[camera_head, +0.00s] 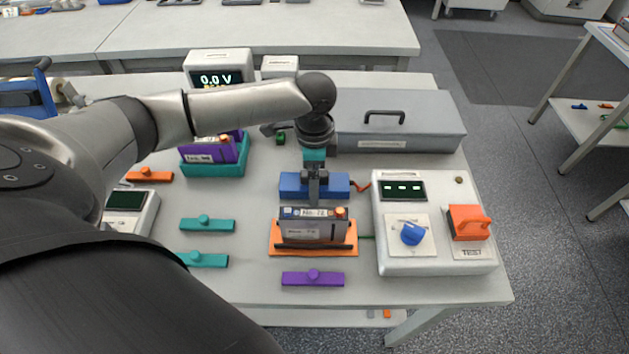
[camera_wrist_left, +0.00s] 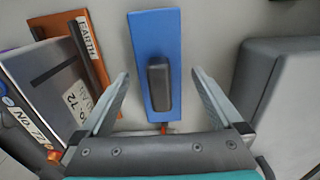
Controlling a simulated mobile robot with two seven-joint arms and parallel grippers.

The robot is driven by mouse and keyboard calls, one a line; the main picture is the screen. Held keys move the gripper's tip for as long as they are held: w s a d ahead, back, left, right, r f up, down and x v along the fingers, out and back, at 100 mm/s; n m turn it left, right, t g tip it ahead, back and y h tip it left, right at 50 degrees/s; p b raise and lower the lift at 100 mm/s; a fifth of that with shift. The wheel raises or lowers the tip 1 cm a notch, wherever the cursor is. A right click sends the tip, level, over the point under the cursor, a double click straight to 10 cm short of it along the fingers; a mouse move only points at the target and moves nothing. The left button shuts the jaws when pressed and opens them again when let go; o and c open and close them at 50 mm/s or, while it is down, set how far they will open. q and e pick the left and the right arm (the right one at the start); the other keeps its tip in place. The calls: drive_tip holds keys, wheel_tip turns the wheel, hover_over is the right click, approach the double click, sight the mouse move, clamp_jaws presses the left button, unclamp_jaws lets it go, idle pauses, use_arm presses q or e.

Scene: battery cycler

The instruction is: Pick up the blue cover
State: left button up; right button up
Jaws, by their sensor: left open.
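The blue cover (camera_head: 292,186) is a flat blue bar lying on the table behind the orange tray. In the left wrist view the blue cover (camera_wrist_left: 144,30) has a raised dark grip (camera_wrist_left: 159,86) at its middle. My left gripper (camera_head: 313,192) is over the cover, pointing down, and hides part of it in the head view. In the left wrist view the fingers of my left gripper (camera_wrist_left: 160,78) are open, one on each side of the dark grip, with nothing held between them. I cannot tell how high the fingertips are. My right gripper is not in view.
A grey battery (camera_head: 300,226) stands in an orange tray (camera_head: 274,250) just in front of the cover. A white tester (camera_head: 430,262) stands to the right and a long grey case (camera_head: 435,125) behind. A purple bar (camera_head: 300,279) and teal bars (camera_head: 190,225) lie nearby.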

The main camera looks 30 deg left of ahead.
use_arm(q)
drive_tip(key=c, duration=1.5)
drive_tip(key=shift+c, duration=0.4)
drive_tip(key=shift+r, duration=0.2)
